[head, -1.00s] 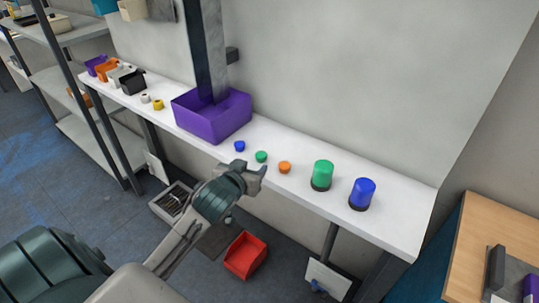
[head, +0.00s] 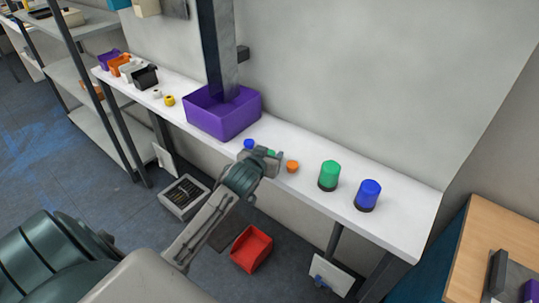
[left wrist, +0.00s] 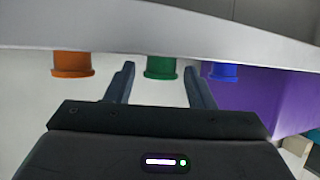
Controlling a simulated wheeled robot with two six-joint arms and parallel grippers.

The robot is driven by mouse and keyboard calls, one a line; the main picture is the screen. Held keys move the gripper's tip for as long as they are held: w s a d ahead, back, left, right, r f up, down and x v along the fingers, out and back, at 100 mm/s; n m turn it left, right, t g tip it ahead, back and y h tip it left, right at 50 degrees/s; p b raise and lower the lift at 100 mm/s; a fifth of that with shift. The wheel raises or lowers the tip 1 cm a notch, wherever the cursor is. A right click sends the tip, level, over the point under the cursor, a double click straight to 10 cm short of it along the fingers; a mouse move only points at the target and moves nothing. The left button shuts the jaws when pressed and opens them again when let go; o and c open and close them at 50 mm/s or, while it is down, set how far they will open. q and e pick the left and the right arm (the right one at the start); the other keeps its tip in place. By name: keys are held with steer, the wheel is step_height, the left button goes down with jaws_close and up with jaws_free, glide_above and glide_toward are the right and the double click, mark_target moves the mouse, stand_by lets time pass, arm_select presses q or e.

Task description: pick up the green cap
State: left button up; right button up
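The small green cap (head: 272,153) is on the white shelf, mostly hidden behind my left gripper (head: 268,161) in the head view. In the left wrist view the green cap (left wrist: 160,68) shows in the gap between the two spread fingertips of my left gripper (left wrist: 161,82). The fingers are open, and there is space on both sides of the cap. I cannot tell how deep the cap sits between them. My right gripper is in neither view.
A blue cap (head: 249,144) and an orange cap (head: 292,166) flank the green cap closely. A purple bin (head: 222,118) stands left along the shelf (head: 400,225). Larger green (head: 329,175) and blue (head: 368,194) cylinders stand to the right.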

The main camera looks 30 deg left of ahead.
arm_select(q)
steer(key=c, duration=0.8)
